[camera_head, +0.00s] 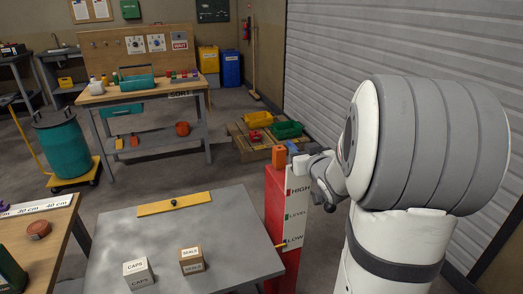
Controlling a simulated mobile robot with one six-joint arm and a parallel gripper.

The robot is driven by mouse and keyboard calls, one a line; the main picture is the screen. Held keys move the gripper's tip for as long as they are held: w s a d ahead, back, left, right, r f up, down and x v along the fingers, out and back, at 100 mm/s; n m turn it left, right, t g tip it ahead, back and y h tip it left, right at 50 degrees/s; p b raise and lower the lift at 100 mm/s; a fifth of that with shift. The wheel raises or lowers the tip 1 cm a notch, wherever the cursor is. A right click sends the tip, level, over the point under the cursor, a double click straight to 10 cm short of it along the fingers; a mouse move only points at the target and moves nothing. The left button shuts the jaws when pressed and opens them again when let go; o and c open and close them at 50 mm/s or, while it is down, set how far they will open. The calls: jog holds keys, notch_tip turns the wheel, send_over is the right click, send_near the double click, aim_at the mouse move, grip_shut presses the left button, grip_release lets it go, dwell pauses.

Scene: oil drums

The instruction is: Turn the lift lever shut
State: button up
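I cannot make out with certainty which part is the lift lever. A red post (274,215) stands at the right end of the grey table. Its white front plate (298,208) reads HIGH, LEVEL and LOW. An orange block (278,157) sits at its top, with a small blue part (292,147) beside it. A small yellow piece (281,244) shows near the LOW mark. My gripper (324,180) is beside the plate's upper right, close to the HIGH mark. My arm partly hides it. I cannot tell whether its fingers are open or touch anything.
The grey table (125,235) bears a CAPS block (138,273), a SEALS block (192,260) and a yellow strip with a black knob (174,203). A pallet (250,145) with bins lies behind the post. A teal drum (64,146) stands on a dolly at left.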

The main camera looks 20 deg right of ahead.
aim_at(293, 144)
jog(key=w+f, duration=0.1)
jog(key=w, duration=0.2)
jog(key=w+f+t+y+b, duration=0.1)
jog(key=w, duration=0.1)
jog(key=w+d+f+t+y, duration=0.1)
jog(key=w, duration=0.2)
jog(key=shift+w+n, duration=0.3)
jog(key=shift+n, duration=0.1)
